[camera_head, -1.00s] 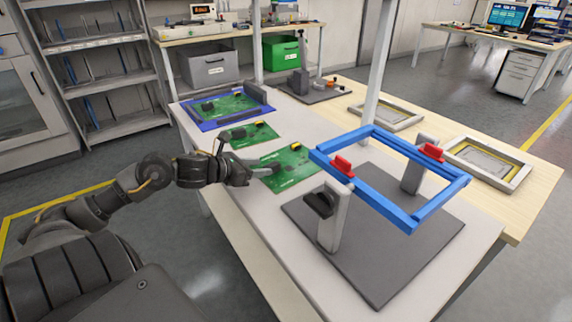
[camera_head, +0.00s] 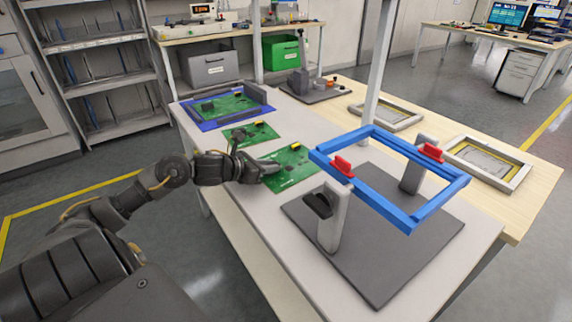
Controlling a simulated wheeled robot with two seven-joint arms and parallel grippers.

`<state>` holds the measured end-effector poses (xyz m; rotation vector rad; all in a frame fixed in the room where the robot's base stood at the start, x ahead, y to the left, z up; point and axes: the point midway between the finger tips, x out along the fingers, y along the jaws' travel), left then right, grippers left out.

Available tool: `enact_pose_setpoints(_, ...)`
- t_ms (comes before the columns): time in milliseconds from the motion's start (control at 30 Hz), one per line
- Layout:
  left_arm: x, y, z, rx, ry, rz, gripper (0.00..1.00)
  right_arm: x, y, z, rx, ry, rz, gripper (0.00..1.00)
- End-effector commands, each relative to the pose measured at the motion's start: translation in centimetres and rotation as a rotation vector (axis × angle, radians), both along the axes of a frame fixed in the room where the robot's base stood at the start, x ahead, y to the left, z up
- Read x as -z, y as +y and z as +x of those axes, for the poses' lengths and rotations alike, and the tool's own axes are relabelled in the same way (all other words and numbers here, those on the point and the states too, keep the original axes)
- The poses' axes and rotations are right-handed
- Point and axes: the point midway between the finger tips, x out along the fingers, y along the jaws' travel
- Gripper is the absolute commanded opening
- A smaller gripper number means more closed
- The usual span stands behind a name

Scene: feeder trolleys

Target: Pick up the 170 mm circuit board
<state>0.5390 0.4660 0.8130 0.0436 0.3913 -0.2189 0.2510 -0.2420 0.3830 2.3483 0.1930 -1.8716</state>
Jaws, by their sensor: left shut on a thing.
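A green circuit board (camera_head: 294,170) with a yellow part at its far edge lies on the pale table, left of the blue frame. My left gripper (camera_head: 270,167) is at this board's left edge and shut on it; the jaws partly cover that edge. The board looks flat, and I cannot tell whether it is clear of the table. A smaller green board (camera_head: 262,131) lies behind it. Another green board (camera_head: 232,103) lies on a blue tray (camera_head: 206,125) at the back. No size marking is readable. My right gripper is not in view.
A blue rectangular frame (camera_head: 392,214) is held on grey posts with red clamps above a dark base plate (camera_head: 372,278), close right of the gripped board. Framed grey trays (camera_head: 487,183) lie on the wooden surface to the right. The table's front-left strip is clear.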

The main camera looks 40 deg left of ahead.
Motion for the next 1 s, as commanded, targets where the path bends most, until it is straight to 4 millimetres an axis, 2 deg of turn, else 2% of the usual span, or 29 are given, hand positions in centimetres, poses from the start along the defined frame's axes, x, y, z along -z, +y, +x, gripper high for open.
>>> enact_pose_setpoints(367, -0.2, 0.0, 0.0, -0.001, -0.003, 0.0, 0.0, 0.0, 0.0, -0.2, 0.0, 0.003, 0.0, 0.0)
enact_pose_setpoints(567, -1.6, 0.1, 0.1, 0.0, -0.006, 0.002, 0.0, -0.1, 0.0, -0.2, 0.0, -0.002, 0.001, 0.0)
enact_pose_setpoints(767, -5.1, 0.1, 0.1, 0.001, -0.006, 0.006, 0.0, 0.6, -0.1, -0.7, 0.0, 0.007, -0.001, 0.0)
enact_pose_setpoints(1000, -10.8, 0.0, 0.1, 0.001, -0.008, 0.007, 0.0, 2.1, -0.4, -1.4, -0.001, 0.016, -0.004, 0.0)
